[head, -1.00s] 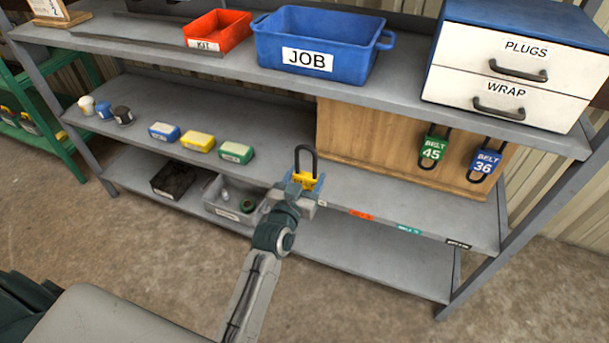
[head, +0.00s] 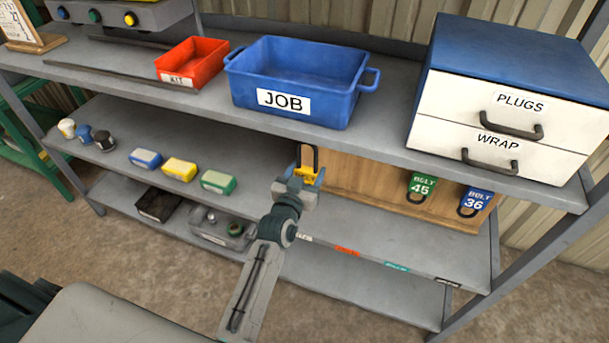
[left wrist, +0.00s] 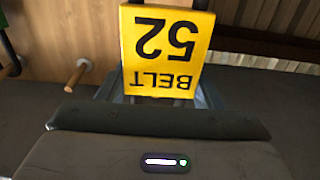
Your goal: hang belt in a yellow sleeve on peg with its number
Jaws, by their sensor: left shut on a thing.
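My left gripper (head: 302,180) is shut on a belt in a yellow sleeve (head: 306,173), held in front of the middle shelf. In the left wrist view the yellow sleeve (left wrist: 166,48) reads BELT 52, upside down. A wooden peg board (head: 355,178) stands at the back of the middle shelf. A green BELT 45 sleeve (head: 421,187) and a blue BELT 36 sleeve (head: 477,201) hang on it. A bare wooden peg (left wrist: 76,75) shows left of the sleeve in the left wrist view; its number is not visible. My right gripper is not in view.
The upper shelf overhangs the board and carries a red KIT bin (head: 192,62), a blue JOB bin (head: 300,80) and a PLUGS and WRAP drawer unit (head: 510,90). Small boxes (head: 180,169) sit left on the middle shelf. Its front right is clear.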

